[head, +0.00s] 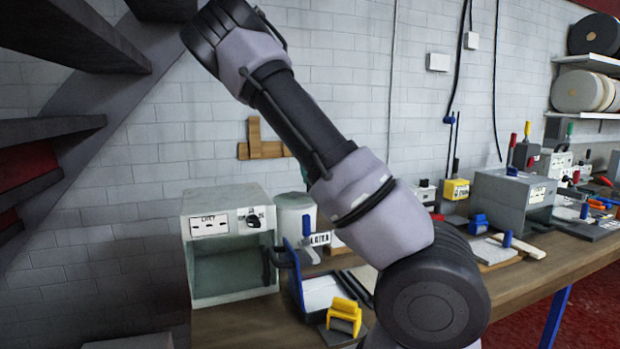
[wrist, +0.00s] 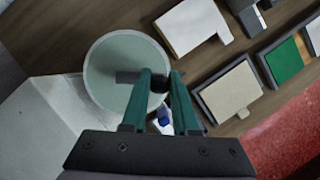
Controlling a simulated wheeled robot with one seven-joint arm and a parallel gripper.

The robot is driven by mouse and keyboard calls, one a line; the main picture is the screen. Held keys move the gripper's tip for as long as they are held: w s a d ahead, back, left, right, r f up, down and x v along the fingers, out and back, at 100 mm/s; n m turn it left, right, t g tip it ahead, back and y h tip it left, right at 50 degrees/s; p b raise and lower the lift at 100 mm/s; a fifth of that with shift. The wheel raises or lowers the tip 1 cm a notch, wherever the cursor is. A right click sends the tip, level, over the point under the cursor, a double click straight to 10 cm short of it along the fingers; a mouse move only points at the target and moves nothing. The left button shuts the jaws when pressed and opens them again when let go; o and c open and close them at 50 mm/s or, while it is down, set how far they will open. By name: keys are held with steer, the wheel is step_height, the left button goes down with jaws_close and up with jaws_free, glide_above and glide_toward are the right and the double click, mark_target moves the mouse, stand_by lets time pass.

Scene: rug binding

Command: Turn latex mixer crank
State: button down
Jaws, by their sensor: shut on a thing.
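The latex mixer (head: 291,213) is a pale round tub with a partly covered label, on the bench beside a grey box. In the wrist view the tub (wrist: 105,55) is seen from above, with a dark bar across its pale green inside. My gripper (wrist: 160,80) reaches over the tub's rim with two green fingers. The fingers are shut on a dark crank knob (wrist: 158,86), which shows between them. In the head view my arm hides most of the space above the tub, and my gripper cannot be made out clearly.
A grey box with a glass front (head: 235,275) stands left of the tub. A blue-handled tray (head: 322,292) and a yellow block (head: 344,315) lie in front. A yellow device (head: 456,189) and a grey machine (head: 512,200) stand farther right. A brick wall is behind.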

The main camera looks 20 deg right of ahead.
steer(key=c, duration=0.7)
jaws_free()
steer(key=v, duration=1)
steer(key=shift+a+r, duration=0.1)
steer(key=shift+r, duration=0.25)
